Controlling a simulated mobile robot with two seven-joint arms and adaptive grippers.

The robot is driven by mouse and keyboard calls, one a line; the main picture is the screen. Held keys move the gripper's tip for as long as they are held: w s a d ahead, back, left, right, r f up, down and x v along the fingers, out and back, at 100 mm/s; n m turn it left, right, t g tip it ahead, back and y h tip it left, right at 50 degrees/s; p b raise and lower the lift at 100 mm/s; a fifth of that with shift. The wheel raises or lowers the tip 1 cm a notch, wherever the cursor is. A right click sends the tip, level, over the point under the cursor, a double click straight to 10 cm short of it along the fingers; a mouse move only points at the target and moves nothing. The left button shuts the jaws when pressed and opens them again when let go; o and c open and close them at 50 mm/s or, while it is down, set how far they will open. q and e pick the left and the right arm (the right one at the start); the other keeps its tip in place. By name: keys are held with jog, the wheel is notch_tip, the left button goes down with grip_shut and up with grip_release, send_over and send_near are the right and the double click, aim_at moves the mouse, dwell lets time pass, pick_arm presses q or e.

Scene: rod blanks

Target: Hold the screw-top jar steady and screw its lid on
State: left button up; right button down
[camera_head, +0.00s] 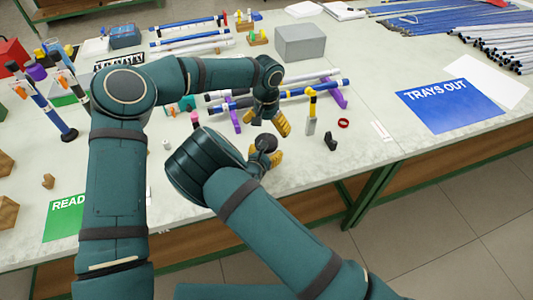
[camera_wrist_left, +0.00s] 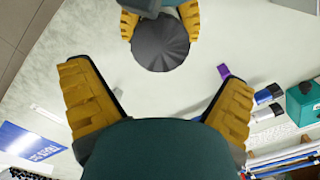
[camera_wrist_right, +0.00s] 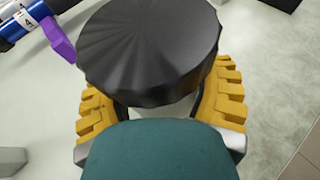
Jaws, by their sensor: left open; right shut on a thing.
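The black ribbed lid (camera_wrist_right: 150,45) sits above the right gripper's fingers, on top of the screw-top jar (camera_wrist_right: 178,108). Only a pale strip of the jar shows under the lid; I cannot tell how far the lid is threaded. My right gripper (camera_head: 264,156) is shut around the jar below the lid. In the left wrist view the lid (camera_wrist_left: 160,45) is round and dark, with the right gripper's yellow fingers (camera_wrist_left: 160,20) at its far side. My left gripper (camera_head: 270,122) is open and empty, fingers spread, apart from the lid and just beyond it in the head view.
Blue and white rods on purple supports (camera_head: 337,93) lie behind the grippers. A yellow-topped tool (camera_head: 312,112), a small black piece (camera_head: 330,141) and a red ring (camera_head: 343,123) stand to the right. A blue sign (camera_head: 450,104) is farther right. The table's front edge is close.

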aim_at(266, 152)
pick_arm(q)
notch_tip(266, 152, down, 7)
jog(key=shift+r, duration=0.1)
dwell(0.3)
jog(key=c, duration=1.2)
jog(key=m, duration=0.6)
jog(key=o, duration=1.2)
